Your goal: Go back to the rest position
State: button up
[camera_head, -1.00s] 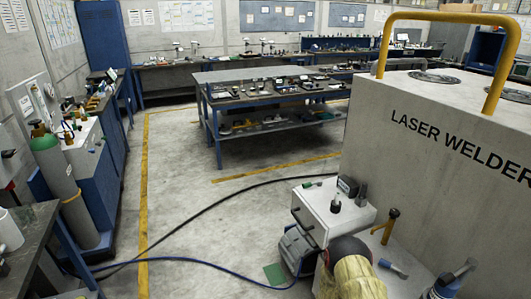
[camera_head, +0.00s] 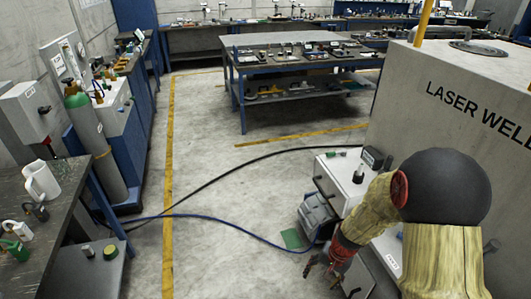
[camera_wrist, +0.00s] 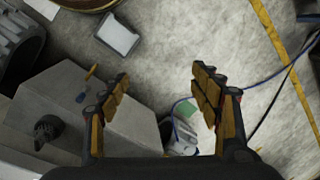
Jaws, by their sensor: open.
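My gripper (camera_head: 330,268) shows in the head view low and right of centre, red and dark, beside the white cabinet and above the floor. In the wrist view my gripper (camera_wrist: 160,92) has its two yellow-padded fingers wide apart, with nothing between them. My arm, with yellowish covers and a large dark round joint, rises at the right of the head view. It hides part of the white cabinet (camera_head: 340,172) and of the laser welder (camera_head: 420,70).
A blue worktable (camera_head: 235,75) stands ahead. Hoses, including a blue one (camera_head: 215,222), cross the floor. The middle floor is mostly clear.

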jog(key=s+r+n+t, duration=0.1)
jog(key=s+r+n, duration=0.1)
jog(key=s+r, duration=0.4)
jog(key=s+r+n+t+h, duration=0.1)
jog(key=s+r, duration=0.5)
jog(key=r, duration=1.1)
jog(key=s+r+n+t+h, duration=0.1)
jog(key=s+r, duration=0.5)
jog(key=r, duration=0.6)
jog(key=shift+s+d+n+t, duration=0.15)
jog(key=shift+s+n+t, duration=0.1)
jog(key=shift+n+t, duration=0.65)
